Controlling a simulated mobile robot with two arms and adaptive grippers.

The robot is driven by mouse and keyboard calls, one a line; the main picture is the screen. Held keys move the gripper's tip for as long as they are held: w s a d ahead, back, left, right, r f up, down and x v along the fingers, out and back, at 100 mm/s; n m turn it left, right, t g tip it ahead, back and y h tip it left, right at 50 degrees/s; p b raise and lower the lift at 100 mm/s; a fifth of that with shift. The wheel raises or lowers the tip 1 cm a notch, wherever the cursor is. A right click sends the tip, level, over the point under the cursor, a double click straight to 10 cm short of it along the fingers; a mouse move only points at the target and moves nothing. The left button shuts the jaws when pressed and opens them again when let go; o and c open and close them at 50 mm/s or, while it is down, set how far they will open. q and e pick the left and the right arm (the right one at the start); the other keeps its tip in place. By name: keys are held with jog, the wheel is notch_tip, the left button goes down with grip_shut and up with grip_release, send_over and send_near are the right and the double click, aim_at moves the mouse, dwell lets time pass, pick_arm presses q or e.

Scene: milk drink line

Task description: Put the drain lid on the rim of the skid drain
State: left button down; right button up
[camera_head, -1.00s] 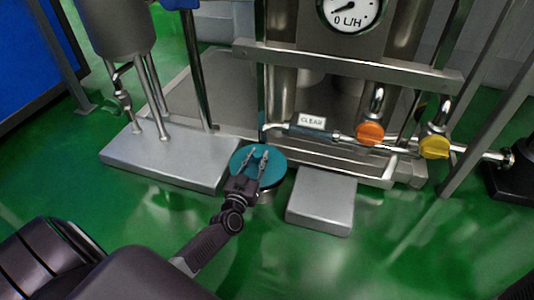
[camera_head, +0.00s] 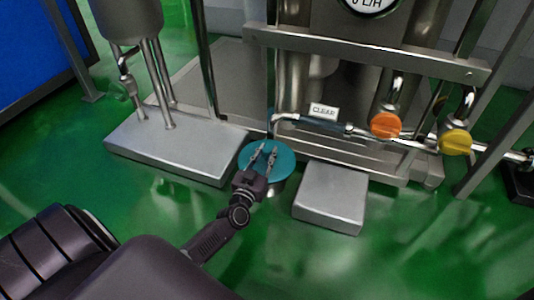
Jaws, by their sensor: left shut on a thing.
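The drain lid (camera_head: 285,163) is a flat teal disc. It lies roughly level over the skid drain (camera_head: 277,187), a short metal cylinder on the green floor that shows just below the lid's front right edge. I cannot tell whether the lid touches the rim, because the lid hides it. My left gripper (camera_head: 264,156) reaches over the lid from the front left, its two fingers above the disc. It is shut on the lid; the fingers hide the part they hold. My right gripper is not in view.
A metal plinth (camera_head: 180,147) with a legged vessel stands left of the drain. A low metal block (camera_head: 331,197) stands close on the right. Behind run a pipe with a CLEAR label (camera_head: 323,110), an orange knob (camera_head: 385,125) and a yellow knob (camera_head: 456,141). The front floor is open.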

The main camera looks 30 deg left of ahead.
pick_arm(q)
jog(key=c, duration=1.7)
grip_release()
jog(key=shift+f, duration=0.1)
jog(key=shift+s+r, duration=0.15)
jog(key=shift+r, duration=0.05)
jog(key=p+v, duration=0.5)
jog(key=v, duration=0.6)
jog(key=shift+s+d+f+p, duration=0.1)
jog(key=shift+s+p, duration=0.25)
jog(key=shift+p, duration=0.05)
